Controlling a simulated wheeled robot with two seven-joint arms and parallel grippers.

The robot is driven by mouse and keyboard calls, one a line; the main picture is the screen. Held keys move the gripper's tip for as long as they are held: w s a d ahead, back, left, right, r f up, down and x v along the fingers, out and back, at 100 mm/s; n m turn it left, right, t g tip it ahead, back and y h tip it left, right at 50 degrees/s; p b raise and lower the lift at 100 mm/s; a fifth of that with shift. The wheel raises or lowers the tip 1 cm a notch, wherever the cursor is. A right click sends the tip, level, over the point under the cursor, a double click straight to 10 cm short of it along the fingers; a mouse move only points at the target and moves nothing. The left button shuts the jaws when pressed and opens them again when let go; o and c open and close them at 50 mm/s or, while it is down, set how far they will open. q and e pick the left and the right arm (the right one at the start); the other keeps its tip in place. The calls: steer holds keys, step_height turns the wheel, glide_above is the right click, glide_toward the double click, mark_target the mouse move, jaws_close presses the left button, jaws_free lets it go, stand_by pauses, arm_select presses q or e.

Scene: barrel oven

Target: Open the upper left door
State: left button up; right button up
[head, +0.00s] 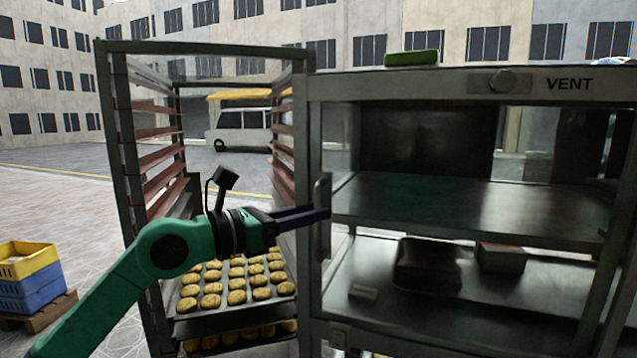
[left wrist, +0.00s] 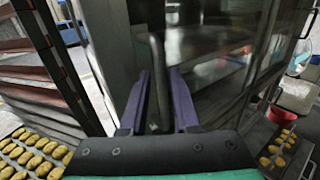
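The upper left door is a glass panel in a dark metal frame on the cabinet marked VENT. It appears shut, and shelves show through the glass. Its vertical bar handle (head: 325,190) is at the door's left edge. My left gripper (head: 320,211) is in front of the handle, its dark purple fingers pointing right and overlapping the bar. In the left wrist view, the gripper (left wrist: 161,72) is open and the handle (left wrist: 155,50) shows in the gap between the fingers. I cannot tell whether either finger touches it. My right gripper is not in view.
A tall rack (head: 120,160) with trays of cookies (head: 237,293) stands left of the cabinet, close beside my left arm. A green box (head: 411,58) lies on the cabinet top. Yellow and blue crates (head: 30,290) sit on a pallet at far left. Paved floor there is open.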

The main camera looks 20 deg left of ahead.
arm_select(q)
steer(key=shift+x, duration=0.8)
steer(key=shift+s, duration=0.1)
jaws_close()
stand_by(0.7)
